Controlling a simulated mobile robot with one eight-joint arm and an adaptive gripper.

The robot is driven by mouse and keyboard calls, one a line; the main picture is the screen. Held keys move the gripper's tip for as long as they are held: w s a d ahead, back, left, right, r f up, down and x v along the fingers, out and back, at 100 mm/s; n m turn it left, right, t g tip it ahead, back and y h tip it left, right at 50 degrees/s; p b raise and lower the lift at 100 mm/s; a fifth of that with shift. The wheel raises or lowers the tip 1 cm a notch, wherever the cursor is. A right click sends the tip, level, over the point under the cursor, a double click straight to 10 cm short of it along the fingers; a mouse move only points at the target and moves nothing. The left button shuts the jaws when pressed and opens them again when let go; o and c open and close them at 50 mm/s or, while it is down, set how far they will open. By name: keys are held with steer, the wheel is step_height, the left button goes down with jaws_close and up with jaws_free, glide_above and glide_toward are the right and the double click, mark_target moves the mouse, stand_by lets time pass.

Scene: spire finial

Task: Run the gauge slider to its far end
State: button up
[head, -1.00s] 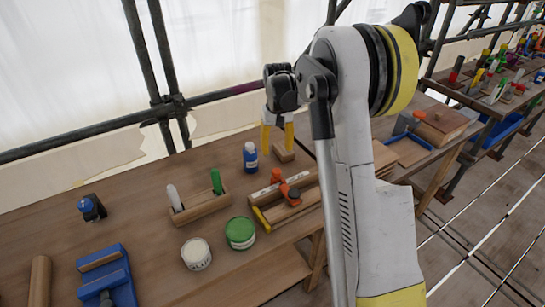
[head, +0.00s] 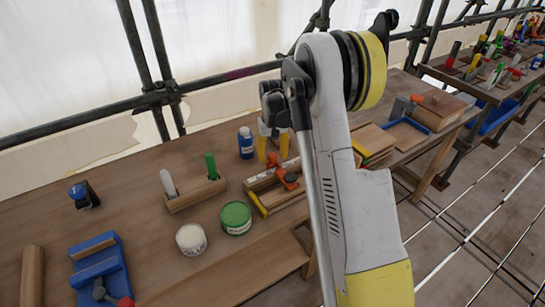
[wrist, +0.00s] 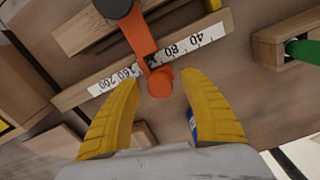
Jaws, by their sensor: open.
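The gauge is a wooden rail with a white number strip (wrist: 190,38); 40, 80, 160 and 200 show in the wrist view. The orange slider (wrist: 138,35) crosses the strip between 80 and 160 and ends in a round orange knob (wrist: 160,82). In the head view the slider (head: 287,179) sits on the gauge near the table's front. My gripper (wrist: 160,80) is open, its yellow fingers on either side of the knob in the wrist view; contact cannot be told. In the head view my gripper (head: 273,150) points down at the gauge's back side.
A blue bottle (head: 246,145) stands close left of my gripper. A wooden holder (head: 194,196) with a green and a white handle, a green tin (head: 236,218) and a white tin (head: 191,240) stand further left. Wooden blocks (head: 372,140) lie to the right.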

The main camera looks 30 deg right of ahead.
jaws_close()
steer(key=d, duration=1.8)
steer(key=shift+w+d+p, duration=0.1)
steer(key=shift+w+p, duration=0.2)
steer(key=shift+c, duration=0.7)
jaws_free()
steer(key=shift+d, duration=0.1)
steer(key=shift+o, duration=0.7)
steer(key=shift+d, duration=0.1)
step_height(320, 180, up, 12)
